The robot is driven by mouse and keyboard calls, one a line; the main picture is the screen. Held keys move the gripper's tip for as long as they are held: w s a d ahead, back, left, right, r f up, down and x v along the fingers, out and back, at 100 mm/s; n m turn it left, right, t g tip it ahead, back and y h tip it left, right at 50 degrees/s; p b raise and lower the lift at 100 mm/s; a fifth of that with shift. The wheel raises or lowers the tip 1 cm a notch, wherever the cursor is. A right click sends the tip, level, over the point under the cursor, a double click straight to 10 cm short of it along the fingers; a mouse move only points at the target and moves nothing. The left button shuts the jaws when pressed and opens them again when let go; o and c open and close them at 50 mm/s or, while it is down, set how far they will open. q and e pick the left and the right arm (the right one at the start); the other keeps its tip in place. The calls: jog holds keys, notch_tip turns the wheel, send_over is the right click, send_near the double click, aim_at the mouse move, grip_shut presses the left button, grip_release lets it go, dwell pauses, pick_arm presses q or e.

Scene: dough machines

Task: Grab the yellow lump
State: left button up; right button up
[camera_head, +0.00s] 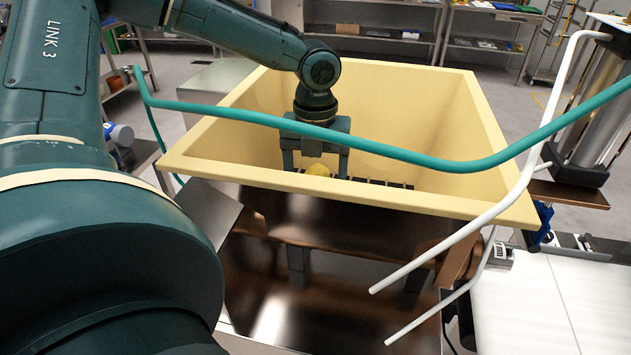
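The yellow lump (318,170) is in the large pale-yellow hopper (405,199). Its lower part is hidden by the hopper's front wall. My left gripper (315,166) reaches down into the hopper from above. Its two fingers are spread wide, one on each side of the lump as seen from here. A gap shows between the lump and each finger, so I see no contact. Whether the lump is exactly between the fingers in depth cannot be told. My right gripper is not in view.
A teal hose (400,155) crosses in front of the hopper. White pipes (500,208) run along its right side. A dark slatted grate (385,183) shows low inside the hopper. A shiny brown metal surface (290,295) lies below, and a white conveyor (535,310) is at lower right.

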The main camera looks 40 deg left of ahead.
pick_arm(q)
jog(key=shift+f, duration=0.45)
jog(key=shift+r, duration=0.1)
jog(key=c, duration=1.2)
